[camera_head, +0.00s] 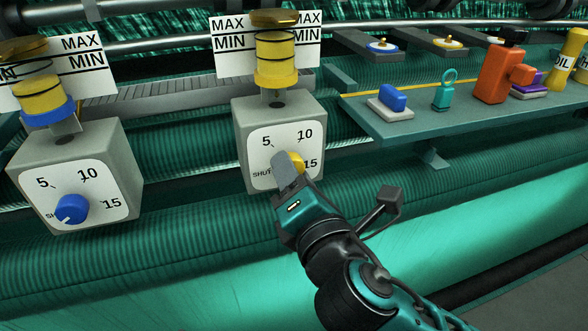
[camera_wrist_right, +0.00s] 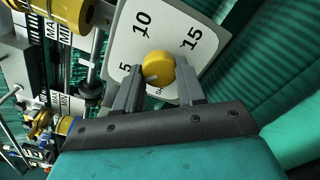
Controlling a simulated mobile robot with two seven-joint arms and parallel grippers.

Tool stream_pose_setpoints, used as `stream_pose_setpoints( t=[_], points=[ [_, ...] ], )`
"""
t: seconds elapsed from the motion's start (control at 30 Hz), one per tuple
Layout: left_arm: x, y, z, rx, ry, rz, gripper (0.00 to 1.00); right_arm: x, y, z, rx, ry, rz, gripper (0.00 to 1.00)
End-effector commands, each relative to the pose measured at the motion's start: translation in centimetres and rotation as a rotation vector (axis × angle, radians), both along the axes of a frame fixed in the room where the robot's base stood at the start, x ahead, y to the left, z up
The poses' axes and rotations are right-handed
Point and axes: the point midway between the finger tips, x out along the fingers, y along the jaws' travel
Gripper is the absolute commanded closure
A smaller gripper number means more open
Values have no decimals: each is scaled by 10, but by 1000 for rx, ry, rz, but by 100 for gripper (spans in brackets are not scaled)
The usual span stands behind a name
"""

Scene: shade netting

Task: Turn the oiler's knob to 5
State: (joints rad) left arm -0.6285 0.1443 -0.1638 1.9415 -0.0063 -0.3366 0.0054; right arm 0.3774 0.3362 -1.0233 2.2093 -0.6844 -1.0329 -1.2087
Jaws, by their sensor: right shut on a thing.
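The middle oiler is a grey box (camera_head: 243,122) with a white dial marked SHUT, 5, 10 and 15, under a yellow sight glass (camera_head: 276,60). Its yellow knob (camera_head: 296,163) is partly hidden behind my right gripper (camera_head: 287,164) in the head view. In the right wrist view the yellow knob (camera_wrist_right: 158,66) sits between the two fingers of my right gripper (camera_wrist_right: 160,80), which is shut on it. A white mark on the knob points to the lower left there, roughly between 5 and SHUT. My left gripper is not in view.
A second oiler (camera_head: 112,150) with a blue knob (camera_head: 71,209) stands at the left; that knob's mark points near SHUT. A green shelf (camera_head: 400,128) at the right holds a blue block (camera_head: 393,97), a teal ringed piece (camera_head: 443,91) and an orange oil can (camera_head: 497,75). MIN/MAX plates stand behind the sight glasses.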

Motion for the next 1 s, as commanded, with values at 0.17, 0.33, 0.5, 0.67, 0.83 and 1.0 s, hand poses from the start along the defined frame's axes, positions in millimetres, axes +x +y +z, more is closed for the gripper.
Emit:
stream_pose_setpoints(
  t=[0.17, 0.33, 0.5, 0.67, 0.83, 1.0],
  points=[
    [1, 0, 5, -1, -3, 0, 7, -1, 1, -1, 96, 37, 0, 91],
    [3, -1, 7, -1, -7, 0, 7, 0, 1, -1, 155, 54, 0, 91],
    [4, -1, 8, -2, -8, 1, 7, -1, 1, -1, 182, 63, 1, 91],
    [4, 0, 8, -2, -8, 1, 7, -1, 1, -1, 189, 64, 2, 91],
    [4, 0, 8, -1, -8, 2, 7, -1, 1, -1, 189, 64, 2, 91],
    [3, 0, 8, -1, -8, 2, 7, -1, 1, -1, 188, 64, 2, 55]
  ],
)
